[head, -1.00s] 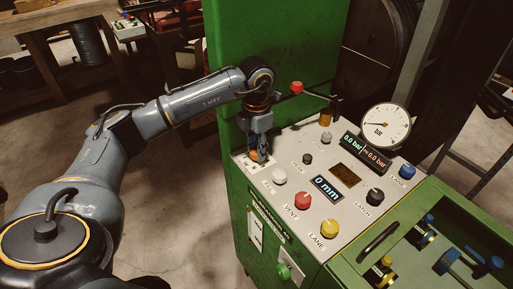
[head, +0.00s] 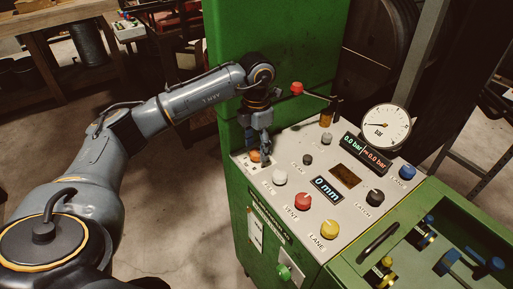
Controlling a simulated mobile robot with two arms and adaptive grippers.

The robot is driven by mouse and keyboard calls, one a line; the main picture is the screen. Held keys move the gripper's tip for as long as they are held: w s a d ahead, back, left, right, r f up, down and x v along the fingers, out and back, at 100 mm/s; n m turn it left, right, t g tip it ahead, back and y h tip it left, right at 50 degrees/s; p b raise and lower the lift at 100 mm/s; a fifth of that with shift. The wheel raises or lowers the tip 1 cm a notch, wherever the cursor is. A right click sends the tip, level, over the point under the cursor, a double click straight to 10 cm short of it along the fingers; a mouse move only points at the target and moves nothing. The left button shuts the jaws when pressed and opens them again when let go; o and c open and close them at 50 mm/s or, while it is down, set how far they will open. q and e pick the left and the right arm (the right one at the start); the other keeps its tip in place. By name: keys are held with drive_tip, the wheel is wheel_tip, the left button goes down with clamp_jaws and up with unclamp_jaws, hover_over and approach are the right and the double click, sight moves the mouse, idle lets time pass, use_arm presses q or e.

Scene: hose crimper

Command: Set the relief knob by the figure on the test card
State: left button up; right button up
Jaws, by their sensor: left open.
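My left gripper (head: 259,152) is open and points down at the left corner of the sloping panel (head: 318,205). A small orange knob (head: 254,156) sits on a pale scale right by its fingertips. The fingers partly cover it, and I cannot tell whether they touch it. I cannot read the knob's label, so I cannot confirm it is the relief knob. A white card (head: 256,229) is fixed to the green front below; its print is too small to read. My right gripper is out of view.
The panel carries white (head: 280,177), red (head: 303,202), yellow (head: 330,228), black (head: 375,197) and blue (head: 407,172) knobs, a "0 mm" display (head: 327,190), a "0.0 bar" display (head: 366,154) and a bar gauge (head: 386,127). A red-tipped lever (head: 297,88) stands behind, near my gripper.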

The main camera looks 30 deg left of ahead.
sight(256, 151)
use_arm(q)
wheel_tip(256, 151, up, 11)
idle(0.3)
drive_tip(key=shift+s+f, duration=0.1)
drive_tip(key=shift+f, duration=0.1)
idle(0.3)
